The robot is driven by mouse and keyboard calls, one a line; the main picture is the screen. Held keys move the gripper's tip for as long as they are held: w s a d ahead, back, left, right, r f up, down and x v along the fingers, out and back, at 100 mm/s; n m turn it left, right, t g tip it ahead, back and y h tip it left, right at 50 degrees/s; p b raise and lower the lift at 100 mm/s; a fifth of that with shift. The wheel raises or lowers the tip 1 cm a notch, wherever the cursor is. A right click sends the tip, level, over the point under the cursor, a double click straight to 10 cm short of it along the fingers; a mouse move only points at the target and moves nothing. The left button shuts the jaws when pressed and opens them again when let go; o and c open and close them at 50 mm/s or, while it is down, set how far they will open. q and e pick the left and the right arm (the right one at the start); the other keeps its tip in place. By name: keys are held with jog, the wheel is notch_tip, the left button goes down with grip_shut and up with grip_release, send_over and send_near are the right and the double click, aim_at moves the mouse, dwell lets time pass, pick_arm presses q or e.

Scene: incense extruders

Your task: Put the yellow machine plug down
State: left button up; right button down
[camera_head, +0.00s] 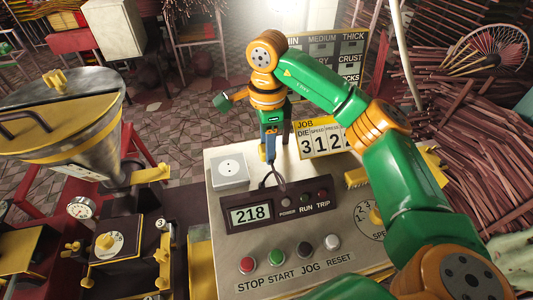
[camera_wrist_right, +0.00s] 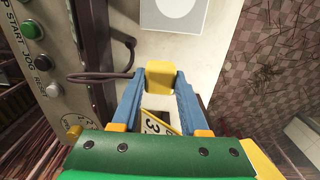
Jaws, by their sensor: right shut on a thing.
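My right gripper (camera_head: 269,150) hangs over the back part of the grey control console (camera_head: 217,242), pointing down. In the wrist view its two blue fingers are shut on the yellow machine plug (camera_wrist_right: 160,73), which sits between the fingertips. The plug is mostly hidden behind the fingers in the head view. A dark cable (camera_wrist_right: 97,77) loops near the plug; it also shows just below the gripper in the head view (camera_head: 272,177). I cannot tell whether the plug touches the console top. A white socket box (camera_head: 230,170) stands left of the gripper. My left gripper is not in view.
The console front has a 218 display (camera_head: 251,214) and several coloured buttons (camera_head: 277,256). A yellow job card (camera_head: 323,139) stands right of the gripper. A metal hopper (camera_head: 60,110) is on the left. Stick bundles (camera_head: 480,150) fill the right.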

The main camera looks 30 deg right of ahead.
aim_at(267, 168)
jog(key=f, duration=0.2)
jog(key=f+p, duration=0.1)
jog(key=shift+w+d+f, duration=0.1)
jog(key=shift+w+f, duration=0.15)
jog(key=shift+f, duration=0.1)
jog(key=shift+f, duration=0.15)
jog(key=shift+f+b, duration=0.5)
jog(key=shift+b, duration=0.1)
jog(key=shift+c, duration=2.1)
grip_release()
